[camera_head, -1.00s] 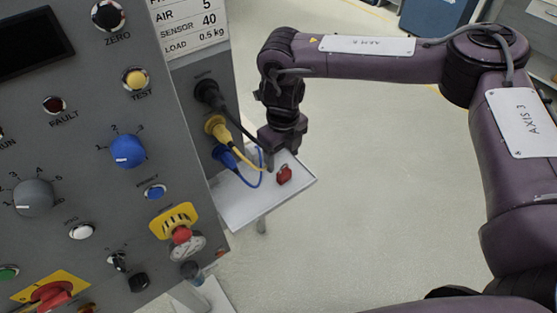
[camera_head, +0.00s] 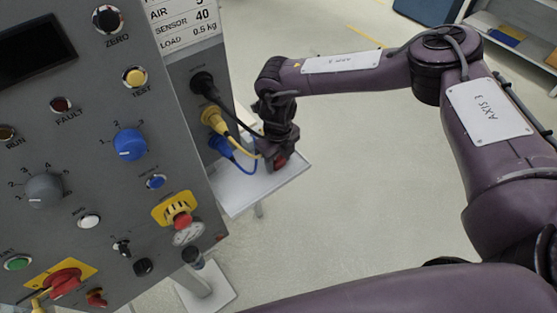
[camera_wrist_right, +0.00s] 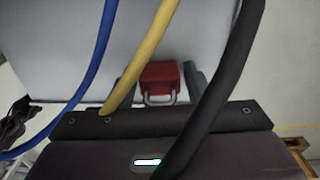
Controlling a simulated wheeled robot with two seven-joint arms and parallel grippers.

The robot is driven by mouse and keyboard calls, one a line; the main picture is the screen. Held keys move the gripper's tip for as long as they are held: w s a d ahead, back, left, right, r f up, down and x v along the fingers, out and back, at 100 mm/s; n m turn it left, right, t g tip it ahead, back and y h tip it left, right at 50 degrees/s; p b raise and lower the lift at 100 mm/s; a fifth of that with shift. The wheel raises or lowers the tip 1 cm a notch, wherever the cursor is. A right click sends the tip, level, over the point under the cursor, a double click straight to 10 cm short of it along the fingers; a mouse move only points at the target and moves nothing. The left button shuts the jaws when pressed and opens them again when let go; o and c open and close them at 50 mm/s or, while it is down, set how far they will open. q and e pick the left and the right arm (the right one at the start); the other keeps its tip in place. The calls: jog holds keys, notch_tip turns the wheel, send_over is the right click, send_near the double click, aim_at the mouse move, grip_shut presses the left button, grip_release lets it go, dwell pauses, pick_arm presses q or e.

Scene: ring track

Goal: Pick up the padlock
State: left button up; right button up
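The red padlock (camera_wrist_right: 160,78) with its metal shackle rests on the white tray (camera_head: 236,199). Its red body also shows in the head view (camera_head: 281,160). My right gripper (camera_head: 277,163) is down at the tray, right at the padlock. In the right wrist view its dark fingers (camera_wrist_right: 162,85) stand on either side of the padlock's body, very close to it. The left finger is mostly hidden by the yellow cable, and whether the fingers press on the padlock cannot be told. My left gripper is not in view.
A blue cable (camera_wrist_right: 92,62), a yellow cable (camera_wrist_right: 146,55) and a black cable (camera_wrist_right: 222,85) cross close in front of the wrist camera. They hang from plugs on the grey control panel (camera_head: 100,170), left of my right arm. Open floor lies right of the tray.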

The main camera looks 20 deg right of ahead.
jog(key=c, duration=0.7)
jog(key=shift+r, duration=0.1)
